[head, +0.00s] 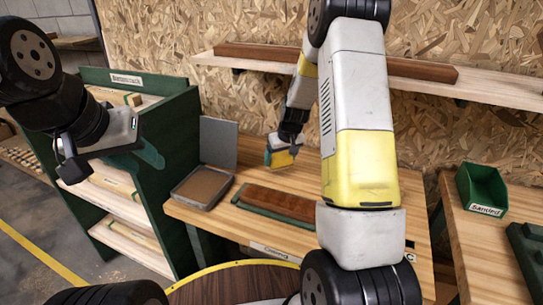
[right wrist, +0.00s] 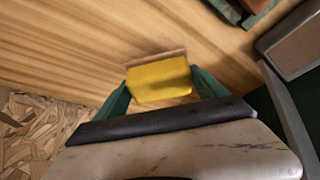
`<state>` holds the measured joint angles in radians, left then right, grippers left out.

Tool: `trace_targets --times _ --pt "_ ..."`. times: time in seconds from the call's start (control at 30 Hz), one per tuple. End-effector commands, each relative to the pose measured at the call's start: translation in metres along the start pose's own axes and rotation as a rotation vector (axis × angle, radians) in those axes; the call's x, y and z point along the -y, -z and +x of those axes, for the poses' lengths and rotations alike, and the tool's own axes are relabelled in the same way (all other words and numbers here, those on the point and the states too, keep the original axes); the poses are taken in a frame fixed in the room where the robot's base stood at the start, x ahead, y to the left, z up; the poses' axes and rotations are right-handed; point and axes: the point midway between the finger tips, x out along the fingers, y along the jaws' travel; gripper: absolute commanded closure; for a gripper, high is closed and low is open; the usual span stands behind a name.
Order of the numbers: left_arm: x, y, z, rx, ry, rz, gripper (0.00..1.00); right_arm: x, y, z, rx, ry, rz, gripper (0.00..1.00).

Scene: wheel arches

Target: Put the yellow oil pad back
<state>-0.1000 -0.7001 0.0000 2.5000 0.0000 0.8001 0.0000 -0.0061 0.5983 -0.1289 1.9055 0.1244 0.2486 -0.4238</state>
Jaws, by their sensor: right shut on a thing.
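The yellow oil pad (right wrist: 160,80) is between the green fingers of my right gripper (right wrist: 162,88) in the right wrist view, with a thin brown layer along its far edge. In the head view the right gripper (head: 282,150) holds the pad (head: 283,158) above the back of the wooden bench, right of the open tin. The shallow grey tin (head: 178,194) has a brown inside and its lid (head: 219,143) stands upright behind it. My left gripper (head: 147,156) is over the green shelf unit at left; its finger gap is unclear.
A long brown block (head: 283,202) in a green holder lies on the bench in front of the pad. A wall shelf (head: 490,90) with a long brown board runs above. A green bin (head: 482,187) labelled "Sanded" stands on the right bench. My right arm hides part of the bench.

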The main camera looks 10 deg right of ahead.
Motion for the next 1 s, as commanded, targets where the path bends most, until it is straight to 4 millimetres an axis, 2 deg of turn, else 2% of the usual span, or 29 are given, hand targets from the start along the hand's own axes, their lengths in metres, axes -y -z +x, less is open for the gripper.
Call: trace_targets --times 0.1,0.17,0.53,0.57,0.63,0.87,1.0 --pt "0.000 0.000 0.000 0.000 0.000 0.000 0.64 0.000 -0.012 0.020 0.008 0.001 0.004 0.51" --pt "0.000 0.000 0.000 0.000 0.000 0.000 0.64 0.000 -0.014 0.026 0.007 0.002 0.002 0.51" --pt "0.000 0.000 0.000 0.000 0.000 0.000 0.64 0.001 -0.015 0.030 0.005 0.001 0.001 0.51" --pt "0.000 0.000 0.000 0.000 0.000 0.000 0.64 0.001 -0.015 0.030 0.004 0.001 0.001 0.15" --pt "0.000 0.000 0.000 0.000 0.000 0.000 0.64 0.001 -0.015 0.030 0.004 0.001 0.001 0.01" --pt "0.000 0.000 0.000 0.000 0.000 0.000 0.64 0.001 -0.015 0.029 0.004 0.001 0.001 0.00" --pt "0.000 0.000 0.000 0.000 0.000 0.000 0.64 0.000 -0.013 0.018 0.002 0.000 0.001 0.00"
